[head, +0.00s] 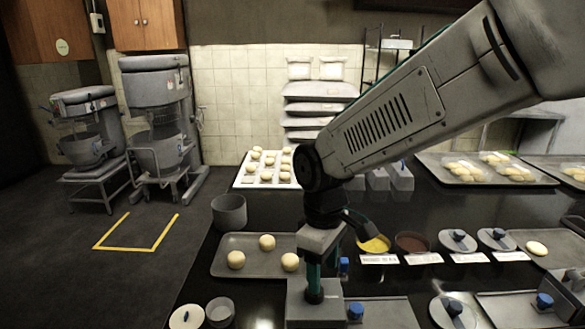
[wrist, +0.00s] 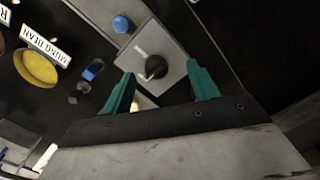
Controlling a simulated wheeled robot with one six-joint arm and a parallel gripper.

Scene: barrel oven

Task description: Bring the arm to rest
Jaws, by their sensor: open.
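My arm (head: 400,115) reaches from the upper right down to the counter, with its elbow bent near the middle of the head view. My gripper (head: 315,292) points down at a grey box (head: 300,313) at the counter's front. In the wrist view my gripper (wrist: 160,72) has its two teal fingers apart with nothing held. The grey box (wrist: 145,45) with a black knob (wrist: 156,67) shows between and beyond the fingertips. I cannot tell how much gap there is between fingers and knob.
A tray (head: 222,268) with dough balls lies left of the box. A yellow bowl (head: 374,244), a brown bowl (head: 411,242) and lidded containers with labels stand to the right. A grey pot (head: 229,211) stands behind the tray. Floor at left is open, with mixers (head: 160,115) beyond.

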